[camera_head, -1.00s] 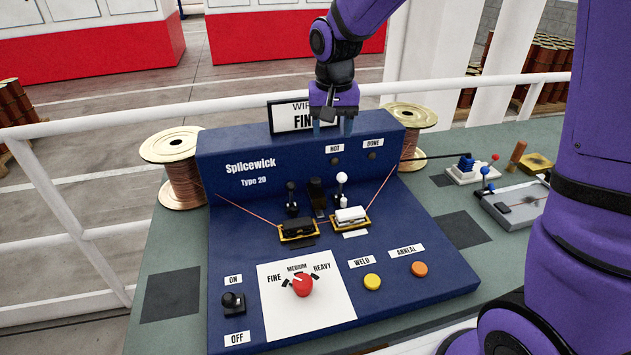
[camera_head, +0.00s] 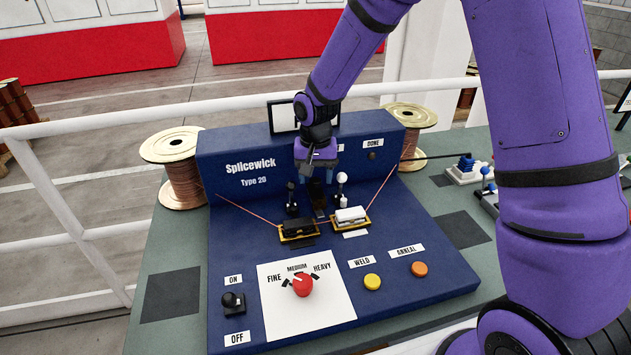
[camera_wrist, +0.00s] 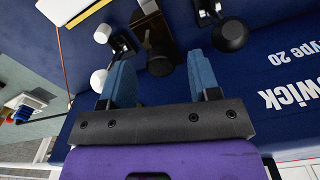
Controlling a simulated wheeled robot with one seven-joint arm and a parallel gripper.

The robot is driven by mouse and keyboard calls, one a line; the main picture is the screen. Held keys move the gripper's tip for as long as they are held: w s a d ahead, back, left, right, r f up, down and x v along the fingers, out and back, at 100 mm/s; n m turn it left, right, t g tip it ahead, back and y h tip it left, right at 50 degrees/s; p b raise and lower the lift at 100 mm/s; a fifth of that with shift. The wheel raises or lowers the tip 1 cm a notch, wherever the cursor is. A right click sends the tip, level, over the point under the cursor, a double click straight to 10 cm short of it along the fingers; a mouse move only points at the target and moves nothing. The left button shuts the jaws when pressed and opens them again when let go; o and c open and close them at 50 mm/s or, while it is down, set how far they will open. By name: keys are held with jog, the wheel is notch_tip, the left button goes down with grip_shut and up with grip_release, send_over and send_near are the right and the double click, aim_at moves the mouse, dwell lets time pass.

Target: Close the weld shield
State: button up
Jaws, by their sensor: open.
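A dark brown upright piece, which looks like the weld shield (camera_head: 317,205), stands between the two clamp levers on the blue Splicewick machine (camera_head: 240,240). In the wrist view, this brown piece (camera_wrist: 153,32) ends in a black knob. My gripper (camera_head: 318,180) is open and empty, pointing down just above and behind it. In the wrist view, the gripper (camera_wrist: 160,65) has one blue finger to each side of the black knob, without clear contact. The gripper partly hides the brown piece's top in the head view.
A black-knobbed lever (camera_head: 291,200) and a white-knobbed lever (camera_head: 341,183) stand close on either side. Below them are a dark clamp (camera_head: 298,229) and a white clamp (camera_head: 350,215). Copper wire spools stand at left (camera_head: 178,165) and right. The lower panel is clear of my arm.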

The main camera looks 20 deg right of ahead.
jog(key=shift+f, duration=1.1)
grip_shut()
jog(key=s, duration=0.9)
grip_release()
notch_tip(320, 180, up, 11)
